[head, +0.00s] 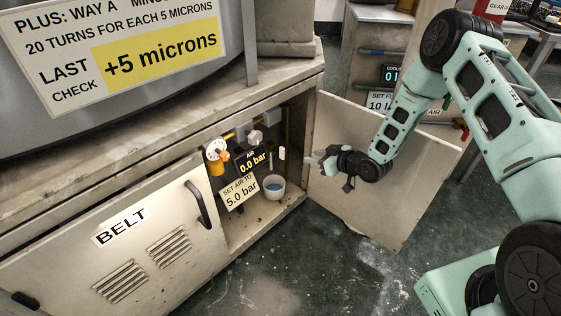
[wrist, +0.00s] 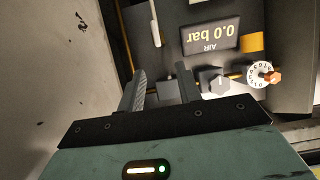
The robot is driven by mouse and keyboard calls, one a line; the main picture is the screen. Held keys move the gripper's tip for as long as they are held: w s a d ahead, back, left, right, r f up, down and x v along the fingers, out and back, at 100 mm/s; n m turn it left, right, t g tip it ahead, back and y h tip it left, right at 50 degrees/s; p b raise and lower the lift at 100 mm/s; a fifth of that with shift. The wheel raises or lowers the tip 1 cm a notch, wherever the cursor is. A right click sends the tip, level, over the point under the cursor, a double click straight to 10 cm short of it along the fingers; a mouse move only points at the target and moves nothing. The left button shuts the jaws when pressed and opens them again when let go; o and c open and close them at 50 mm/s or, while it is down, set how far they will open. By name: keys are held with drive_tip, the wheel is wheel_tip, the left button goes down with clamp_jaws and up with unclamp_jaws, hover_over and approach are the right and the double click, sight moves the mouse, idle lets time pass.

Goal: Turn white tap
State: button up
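Inside the open cabinet, a pale grey-white faceted knob (head: 254,136) sits on the pipework, right of a round white dial (head: 215,149) with an orange knob. In the wrist view the faceted knob (wrist: 220,83) is right of my fingers, beside the dial (wrist: 259,74). A narrow white upright piece (head: 282,153) hangs farther right; it also shows in the wrist view (wrist: 155,24). I cannot tell for certain which white part is the tap. My gripper (head: 331,165) is outside the opening, right of these parts, touching none. It also shows in the wrist view (wrist: 160,90), open and empty.
The air display (head: 252,162) reads 0.0 bar, above a sign (head: 240,190) saying set air to 5.0 bar. A small white bucket (head: 272,188) stands on the cabinet floor. The open door (head: 385,185) is behind my gripper. The closed BELT door (head: 120,245) is left.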

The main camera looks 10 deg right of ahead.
sight(284, 153)
drive_tip(key=b+x, duration=0.1)
drive_tip(key=x, duration=0.4)
drive_tip(key=b+x, duration=0.2)
drive_tip(key=x, duration=0.4)
drive_tip(key=d+f+b+x, duration=0.1)
drive_tip(key=b+x, duration=0.1)
drive_tip(key=x, duration=0.3)
drive_tip(key=shift+w+a+f, duration=0.15)
drive_tip(key=shift+w+a, duration=0.1)
drive_tip(key=shift+w, duration=0.1)
drive_tip(key=shift+w+a+b, duration=0.25)
drive_tip(key=shift+w+b, duration=0.1)
drive_tip(key=shift+w, duration=0.05)
clamp_jaws()
